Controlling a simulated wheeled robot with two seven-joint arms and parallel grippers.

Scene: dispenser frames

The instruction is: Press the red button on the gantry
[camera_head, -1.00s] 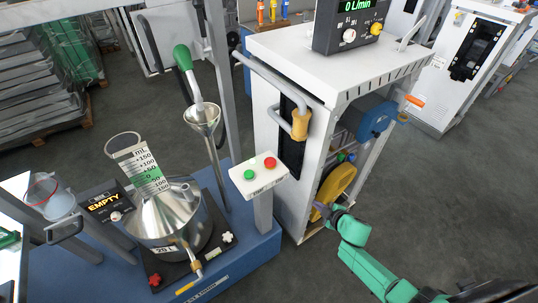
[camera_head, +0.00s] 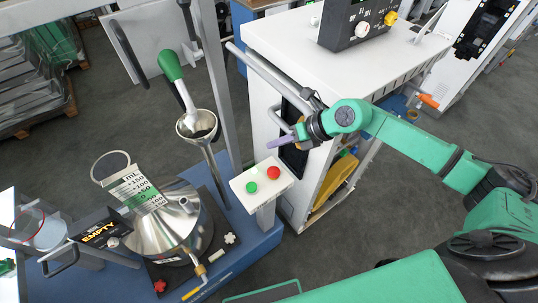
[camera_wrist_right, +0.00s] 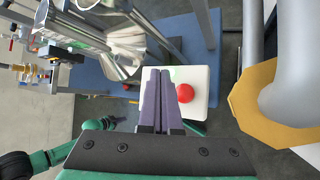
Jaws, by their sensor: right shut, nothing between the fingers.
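The red button (camera_head: 273,173) sits on the white sloped top of a control box (camera_head: 262,192), beside a green button (camera_head: 251,187). The box stands on a short post at the blue gantry base. My right gripper (camera_head: 274,143) is shut and empty, its purple fingers above and behind the red button in the head view, apart from it. In the right wrist view the shut fingers (camera_wrist_right: 160,90) lie over the white box, with the red button (camera_wrist_right: 185,92) just right of them. The fingers hide part of the box there. My left gripper is not seen.
A white cabinet (camera_head: 275,60) with a grey pipe handle stands close beside my right gripper. A yellow pipe collar (camera_wrist_right: 250,105) is near in the right wrist view.

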